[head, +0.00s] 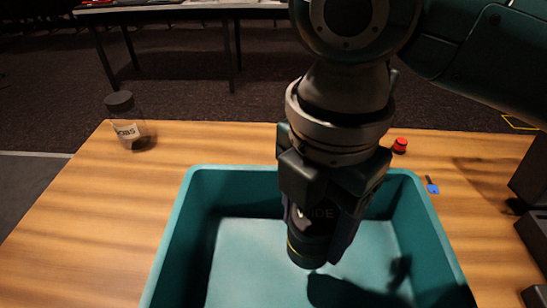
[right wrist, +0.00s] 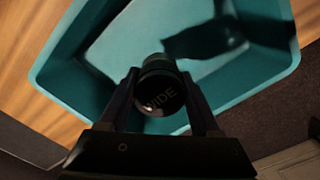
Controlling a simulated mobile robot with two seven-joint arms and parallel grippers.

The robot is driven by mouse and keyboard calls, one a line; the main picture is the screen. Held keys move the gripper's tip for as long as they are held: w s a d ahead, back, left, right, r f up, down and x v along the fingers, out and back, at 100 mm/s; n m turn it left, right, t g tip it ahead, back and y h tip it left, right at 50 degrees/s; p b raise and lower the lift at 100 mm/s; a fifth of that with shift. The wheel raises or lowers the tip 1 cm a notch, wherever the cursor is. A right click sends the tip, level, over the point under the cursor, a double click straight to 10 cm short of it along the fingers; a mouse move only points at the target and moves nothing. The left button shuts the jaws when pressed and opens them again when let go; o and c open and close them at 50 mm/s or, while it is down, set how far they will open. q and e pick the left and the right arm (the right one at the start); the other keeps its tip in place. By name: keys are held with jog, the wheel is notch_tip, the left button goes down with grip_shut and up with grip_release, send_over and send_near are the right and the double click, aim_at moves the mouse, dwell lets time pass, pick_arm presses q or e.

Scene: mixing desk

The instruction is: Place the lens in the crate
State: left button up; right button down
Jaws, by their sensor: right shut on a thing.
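The lens is a black cylinder with "WIDE" on its cap and a thin yellowish ring near its lower end. It shows in the head view (head: 308,240) and in the right wrist view (right wrist: 160,92). My right gripper (head: 322,222) is shut on it, with a finger on each side in the right wrist view (right wrist: 162,100). The teal crate (head: 178,240) stands on the desk. The lens hangs over the crate's opening, inside its rim as seen from the head. How high it is above the floor is hard to tell. My left gripper is not in view.
A clear jar with a dark lid (head: 130,125) stands at the desk's back left. Dark equipment (head: 532,235) is at the right edge. The crate's visible floor looks empty.

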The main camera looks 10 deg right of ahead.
aim_at(309, 247)
notch_tip(309, 247, down, 5)
jog(key=shift+r+b, duration=0.1)
jog(key=shift+b, duration=0.3)
jog(key=shift+f+b, duration=0.6)
jog(key=shift+f, duration=1.6)
jog(key=shift+f, duration=0.2)
jog(key=shift+c, duration=0.5)
grip_release()
